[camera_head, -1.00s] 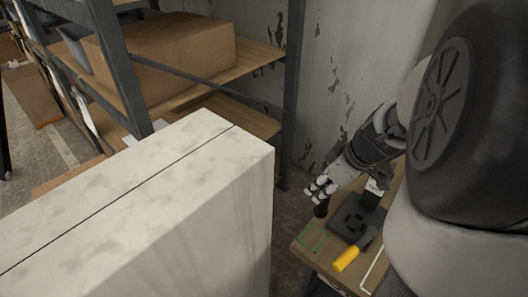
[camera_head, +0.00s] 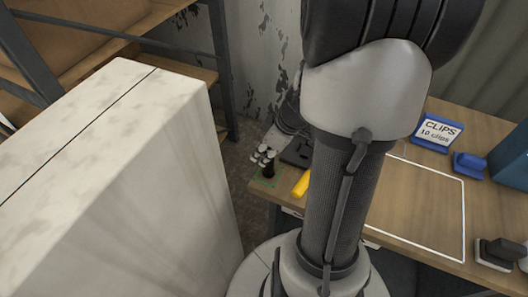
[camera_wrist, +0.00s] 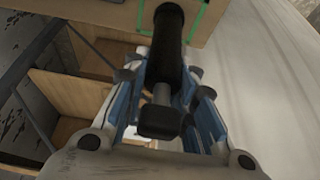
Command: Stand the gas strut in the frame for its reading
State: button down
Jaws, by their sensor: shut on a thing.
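The gas strut (camera_wrist: 168,60) is a black cylinder with a thinner grey rod and a dark end fitting. My gripper (camera_wrist: 170,105) is shut on it, with blue-lined fingers on both sides of the rod end. The strut's far end points down at the table, within or over the green square outline (camera_wrist: 205,18). I cannot tell whether the strut's lower end touches the table.
A white outline (camera_head: 463,215), a blue CLIPS holder (camera_head: 437,132) and a blue block (camera_head: 470,165) are on the wooden table (camera_head: 415,210). A large pale box (camera_head: 110,190) stands left.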

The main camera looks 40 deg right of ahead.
jog(key=shift+f, duration=0.1)
jog(key=c, duration=1.3)
grip_release()
jog(key=p+v, duration=0.3)
jog(key=v, duration=0.9)
jog(key=shift+p, duration=0.4)
